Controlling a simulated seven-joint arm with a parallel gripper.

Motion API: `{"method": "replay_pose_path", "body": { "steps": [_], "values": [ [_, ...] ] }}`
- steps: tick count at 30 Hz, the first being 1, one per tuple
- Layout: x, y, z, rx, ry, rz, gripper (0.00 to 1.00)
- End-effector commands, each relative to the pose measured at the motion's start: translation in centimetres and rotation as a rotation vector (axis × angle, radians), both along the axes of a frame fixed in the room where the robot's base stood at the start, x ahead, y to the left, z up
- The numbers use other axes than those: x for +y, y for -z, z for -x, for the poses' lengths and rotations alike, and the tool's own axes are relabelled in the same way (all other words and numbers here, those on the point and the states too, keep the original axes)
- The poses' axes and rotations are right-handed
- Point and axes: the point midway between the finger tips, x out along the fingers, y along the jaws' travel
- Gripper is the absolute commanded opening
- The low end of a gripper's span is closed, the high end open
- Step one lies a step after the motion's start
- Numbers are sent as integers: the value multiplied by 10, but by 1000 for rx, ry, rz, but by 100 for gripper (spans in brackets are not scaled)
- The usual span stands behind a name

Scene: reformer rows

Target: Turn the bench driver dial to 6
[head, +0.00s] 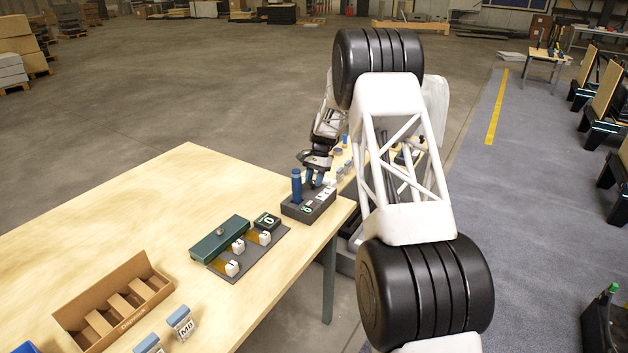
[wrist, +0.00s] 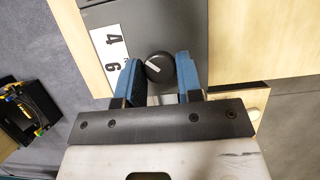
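The fingers look slightly apart from the dial's sides. In the head view my gripper (head: 315,179) is over the box.
A green case (head: 220,239) and a dark mat with small white labelled blocks lie left of the driver box. A cardboard divider tray (head: 115,305) stands at the table's front left. The table's back left is clear.

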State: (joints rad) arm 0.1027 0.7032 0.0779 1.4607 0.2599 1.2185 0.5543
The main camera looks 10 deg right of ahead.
Motion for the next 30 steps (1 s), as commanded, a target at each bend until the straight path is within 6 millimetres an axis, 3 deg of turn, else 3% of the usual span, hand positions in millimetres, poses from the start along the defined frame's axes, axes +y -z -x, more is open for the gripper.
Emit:
{"method": "replay_pose_path", "body": {
  "steps": [2, 14, 30],
  "values": [
    [0, 0, 0, 0, 0, 0, 10],
    [0, 0, 0, 2, -58, -1, 10],
    [3, 0, -1, 4, -442, -1, 10]
  ]
}}
